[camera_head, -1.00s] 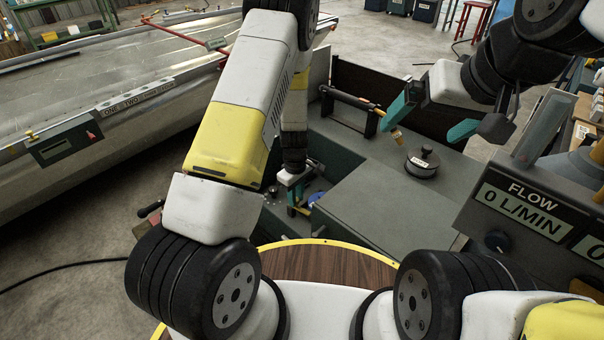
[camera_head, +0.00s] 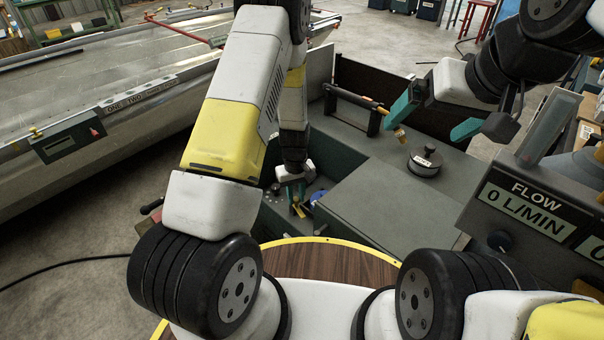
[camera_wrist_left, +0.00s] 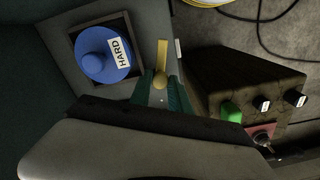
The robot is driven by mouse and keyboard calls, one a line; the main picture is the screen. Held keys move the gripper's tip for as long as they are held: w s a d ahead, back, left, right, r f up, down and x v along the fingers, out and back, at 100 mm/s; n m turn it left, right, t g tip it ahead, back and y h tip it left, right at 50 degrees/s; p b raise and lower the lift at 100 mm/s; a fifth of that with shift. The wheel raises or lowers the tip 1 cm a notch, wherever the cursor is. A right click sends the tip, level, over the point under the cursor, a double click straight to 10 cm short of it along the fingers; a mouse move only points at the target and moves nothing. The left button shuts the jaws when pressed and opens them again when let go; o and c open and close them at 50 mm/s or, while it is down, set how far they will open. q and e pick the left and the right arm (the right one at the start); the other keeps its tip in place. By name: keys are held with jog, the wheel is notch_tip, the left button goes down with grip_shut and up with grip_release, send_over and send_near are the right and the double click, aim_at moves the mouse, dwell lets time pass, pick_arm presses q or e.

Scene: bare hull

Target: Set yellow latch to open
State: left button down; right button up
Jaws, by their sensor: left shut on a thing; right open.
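The yellow latch (camera_wrist_left: 162,55) is a narrow yellow lever with a rounded knob in the left wrist view. My left gripper (camera_wrist_left: 160,92) has its green fingers closed around the knob end. In the head view, my left gripper (camera_head: 298,202) is low in the recess beside the grey bench, with a bit of the yellow latch (camera_head: 299,210) at its fingertips. The latch's pivot and any markings by it are not clear. My right gripper (camera_head: 428,124) is open and empty above the bench, its teal fingers wide apart.
A blue knob labelled HARD (camera_wrist_left: 102,57) is left of the latch. A box with a green button (camera_wrist_left: 230,112) stands right. A black-knobbed lid (camera_head: 425,162) and a rack with a rod (camera_head: 352,97) are on the bench; a FLOW panel (camera_head: 525,205) is right.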

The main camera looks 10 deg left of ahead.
aim_at(296, 198)
pick_arm(q)
jog(key=shift+w, duration=0.1)
jog(key=c, duration=1.2)
grip_release()
jog(key=shift+r, duration=3.95)
